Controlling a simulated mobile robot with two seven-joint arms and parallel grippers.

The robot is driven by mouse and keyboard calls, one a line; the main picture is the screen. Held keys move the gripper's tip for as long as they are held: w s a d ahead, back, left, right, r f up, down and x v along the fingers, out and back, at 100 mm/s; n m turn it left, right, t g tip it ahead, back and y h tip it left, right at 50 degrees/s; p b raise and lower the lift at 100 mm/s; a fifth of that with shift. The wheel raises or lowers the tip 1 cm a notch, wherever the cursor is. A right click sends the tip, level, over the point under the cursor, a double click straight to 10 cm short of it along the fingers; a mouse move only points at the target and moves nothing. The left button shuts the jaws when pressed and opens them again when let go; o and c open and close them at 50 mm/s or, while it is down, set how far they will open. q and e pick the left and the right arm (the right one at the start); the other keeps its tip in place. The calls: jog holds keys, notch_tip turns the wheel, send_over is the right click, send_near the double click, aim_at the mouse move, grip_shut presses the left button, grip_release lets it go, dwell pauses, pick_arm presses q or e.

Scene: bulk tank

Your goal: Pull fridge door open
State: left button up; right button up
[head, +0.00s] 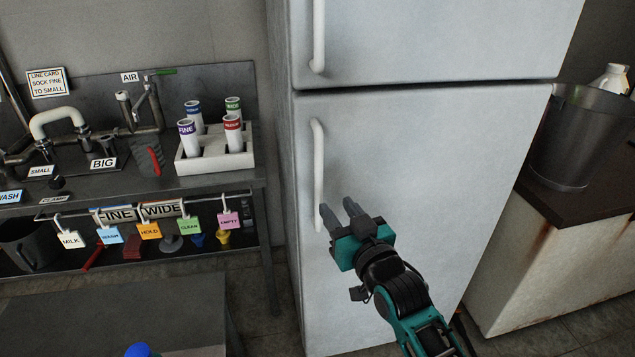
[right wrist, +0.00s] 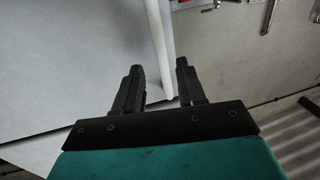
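The fridge is white, with an upper door (head: 430,40) and a larger lower door (head: 430,150), both shut. The lower door has a white vertical bar handle (head: 318,160) near its left edge; the upper door has a similar handle (head: 318,35). My right gripper (head: 338,208) is open at the lower end of the lower handle. In the right wrist view, the lower handle (right wrist: 160,50) runs down between the two spread fingers (right wrist: 160,82), with gaps on both sides. I cannot tell whether it is within the fingers' reach. My left gripper is not in view.
A metal bench (head: 150,185) with pipes, a white tube rack (head: 215,160) and hanging tags stands left of the fridge. A dark counter with a grey bucket (head: 575,135) is on the right. A grey surface (head: 110,315) lies at the lower left.

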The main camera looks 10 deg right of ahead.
aim_at(320, 186)
jog(key=w, duration=0.3)
jog(key=w+a, duration=0.1)
jog(key=w, duration=0.2)
jog(key=w+a, duration=0.1)
jog(key=w, duration=0.2)
jog(key=shift+w+b, duration=0.3)
jog(key=shift+b, duration=0.1)
jog(key=shift+c, duration=0.3)
grip_shut()
